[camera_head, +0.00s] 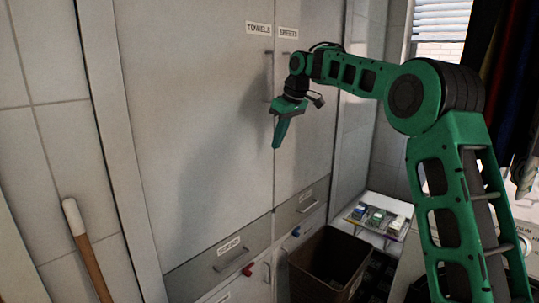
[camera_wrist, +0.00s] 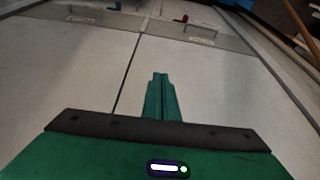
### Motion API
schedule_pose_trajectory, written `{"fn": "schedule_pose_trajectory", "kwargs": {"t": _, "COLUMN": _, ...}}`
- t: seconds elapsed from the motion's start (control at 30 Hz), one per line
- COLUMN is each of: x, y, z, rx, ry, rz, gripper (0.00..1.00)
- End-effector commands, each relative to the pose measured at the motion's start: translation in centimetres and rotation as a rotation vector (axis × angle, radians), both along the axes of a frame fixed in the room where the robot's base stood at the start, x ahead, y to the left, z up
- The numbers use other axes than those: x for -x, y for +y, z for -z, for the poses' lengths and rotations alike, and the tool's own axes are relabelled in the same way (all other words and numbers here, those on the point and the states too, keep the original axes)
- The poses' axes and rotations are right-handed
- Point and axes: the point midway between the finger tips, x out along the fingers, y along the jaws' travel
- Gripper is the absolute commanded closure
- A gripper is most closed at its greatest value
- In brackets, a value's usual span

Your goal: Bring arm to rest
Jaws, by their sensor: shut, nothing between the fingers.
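My green arm reaches in from the right in the head view. My gripper (camera_head: 277,145) hangs pointing down in front of the tall cabinet doors (camera_head: 200,130), which bear the labels TOWELS and SHEETS. The fingers are shut together with nothing between them. In the wrist view my gripper (camera_wrist: 159,78) shows as one narrow green piece, with the pale cabinet front behind it. The gripper appears apart from the cabinet, though the exact gap is hard to tell.
Drawers (camera_head: 235,255) with handles lie below the doors. A dark brown bin (camera_head: 325,262) stands at their right, and a tray of small items (camera_head: 378,220) sits on a white surface behind it. A wooden pole with a white tip (camera_head: 88,255) leans at the left.

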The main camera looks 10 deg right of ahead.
Motion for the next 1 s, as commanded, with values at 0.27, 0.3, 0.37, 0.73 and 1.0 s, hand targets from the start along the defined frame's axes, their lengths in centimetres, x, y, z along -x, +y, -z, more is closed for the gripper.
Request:
{"fn": "schedule_pose_trajectory", "kwargs": {"t": 0.27, "x": 1.1, "y": -0.7, "z": -3.6, "rx": 0.000, "ry": 0.001, "rz": -0.001, "gripper": 1.00}}
{"fn": "schedule_pose_trajectory", "kwargs": {"t": 0.3, "x": 1.2, "y": -0.7, "z": -3.9, "rx": 0.001, "ry": 0.002, "rz": -0.002, "gripper": 1.00}}
{"fn": "schedule_pose_trajectory", "kwargs": {"t": 0.37, "x": 1.4, "y": -0.8, "z": -4.2, "rx": 0.001, "ry": 0.002, "rz": 0.000, "gripper": 1.00}}
{"fn": "schedule_pose_trajectory", "kwargs": {"t": 0.73, "x": 9.7, "y": -8.2, "z": -2.2, "rx": 0.056, "ry": 0.093, "rz": 0.265, "gripper": 1.00}}
{"fn": "schedule_pose_trajectory", "kwargs": {"t": 1.0, "x": 21.3, "y": -16.8, "z": 1.8, "rx": 0.081, "ry": 0.181, "rz": 0.589, "gripper": 1.00}}
